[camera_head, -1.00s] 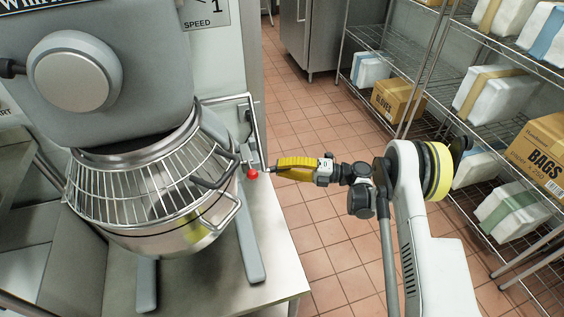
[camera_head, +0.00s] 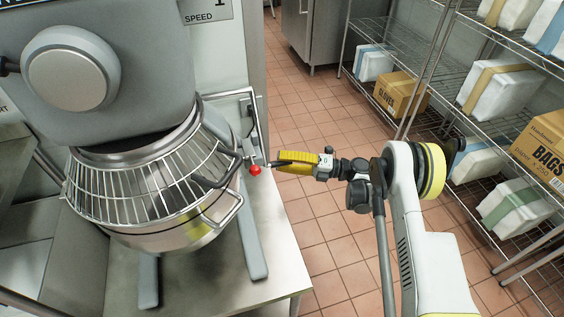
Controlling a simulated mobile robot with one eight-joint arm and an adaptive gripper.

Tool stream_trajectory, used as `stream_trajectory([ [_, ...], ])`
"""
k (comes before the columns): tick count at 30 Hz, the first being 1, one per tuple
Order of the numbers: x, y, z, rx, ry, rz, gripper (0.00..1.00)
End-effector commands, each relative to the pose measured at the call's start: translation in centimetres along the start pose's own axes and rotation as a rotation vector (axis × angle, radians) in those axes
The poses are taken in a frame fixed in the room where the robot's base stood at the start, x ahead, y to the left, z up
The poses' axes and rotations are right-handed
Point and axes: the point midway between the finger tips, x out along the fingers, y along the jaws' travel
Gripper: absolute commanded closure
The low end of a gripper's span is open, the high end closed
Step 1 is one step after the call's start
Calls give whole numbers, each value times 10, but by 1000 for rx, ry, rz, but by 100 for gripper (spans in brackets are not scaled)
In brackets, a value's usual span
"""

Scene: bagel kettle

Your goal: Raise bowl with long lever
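The steel mixer bowl (camera_head: 165,238) sits under the grey mixer head, with a wire guard (camera_head: 140,188) around its top. A long lever (camera_head: 248,118) of bent metal rod runs along the mixer's right side, beside the column. A red ball knob (camera_head: 255,170) shows at the right of the bowl, near the lever's lower end. I cannot tell whether the tips touch the knob or the lever, or how far the fingers are apart.
The mixer stands on a steel table (camera_head: 215,275) with grey legs of its stand on it. Wire shelves (camera_head: 400,50) with boxes and wrapped packs stand at the right. The tiled floor (camera_head: 325,215) between table and shelves is clear.

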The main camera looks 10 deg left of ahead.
Motion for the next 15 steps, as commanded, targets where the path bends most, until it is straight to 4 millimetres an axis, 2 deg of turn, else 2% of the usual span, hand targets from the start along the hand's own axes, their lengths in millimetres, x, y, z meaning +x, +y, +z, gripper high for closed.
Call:
stream_trajectory([
  [8,1,7,1,0,2,0,58],
  [11,2,22,4,0,2,0,58],
  [15,5,52,11,0,1,3,57],
])
